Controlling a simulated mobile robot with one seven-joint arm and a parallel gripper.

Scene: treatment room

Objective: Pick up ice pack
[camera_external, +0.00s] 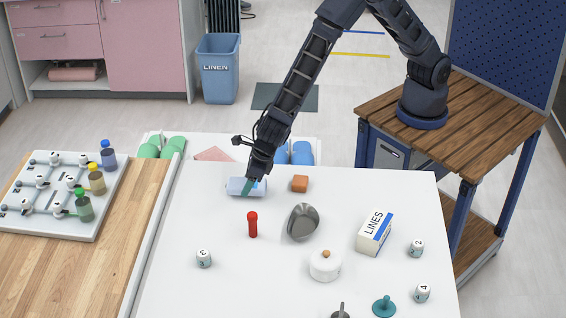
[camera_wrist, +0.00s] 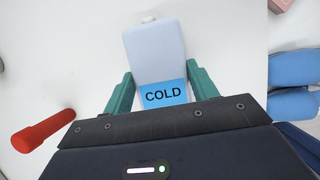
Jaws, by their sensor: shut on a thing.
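The ice pack (camera_wrist: 154,52) is a pale blue-white block with a small cap and a bright blue label reading COLD. In the external view the ice pack (camera_external: 238,187) lies at the far left part of the white table (camera_external: 190,280). My gripper (camera_external: 254,186) reaches down over it. In the wrist view the green fingers of my gripper (camera_wrist: 158,92) stand on both sides of the ice pack, shut on it. The near end of the pack is hidden behind the gripper body. I cannot tell whether it is clear of the table.
A red tube (camera_external: 252,224) lies close by, also in the wrist view (camera_wrist: 43,131). Blue rolls (camera_external: 301,153) are beyond the far edge.

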